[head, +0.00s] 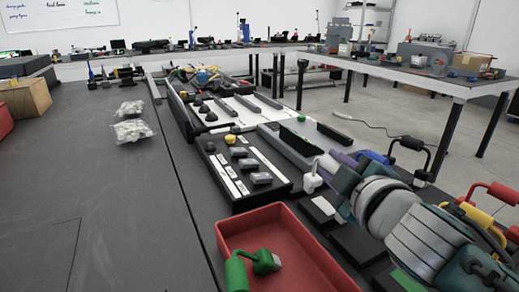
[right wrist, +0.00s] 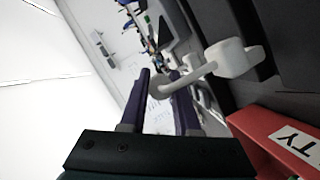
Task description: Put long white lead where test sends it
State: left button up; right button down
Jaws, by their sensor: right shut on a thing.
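My right gripper (head: 318,162) reaches in from the lower right of the head view, its purple fingers closed on a white lead (head: 312,180). In the right wrist view the white lead (right wrist: 230,58) has a rounded end at the fingers (right wrist: 160,95) and a thicker block-like end sticking out to the right. My left gripper is out of view.
A green lead (head: 262,262) lies in the red tray. A white board with dark bars (head: 240,108) lies beyond the panel. Clear bags (head: 131,131) and a cardboard box (head: 25,98) sit at left. More coloured leads (head: 480,205) are at right. The left bench is largely bare.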

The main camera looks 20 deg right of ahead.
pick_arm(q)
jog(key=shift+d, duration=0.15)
pick_arm(e)
jog(key=shift+s+f, duration=0.1)
jog(key=shift+f, duration=0.15)
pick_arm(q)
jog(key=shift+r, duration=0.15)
pick_arm(e)
jog(key=shift+r, duration=0.15)
pick_arm(q)
jog(key=shift+p, duration=0.3)
pick_arm(e)
jog(key=shift+a+r, duration=0.1)
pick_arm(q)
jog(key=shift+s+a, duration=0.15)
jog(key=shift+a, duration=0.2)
pick_arm(e)
jog(key=shift+d, duration=0.25)
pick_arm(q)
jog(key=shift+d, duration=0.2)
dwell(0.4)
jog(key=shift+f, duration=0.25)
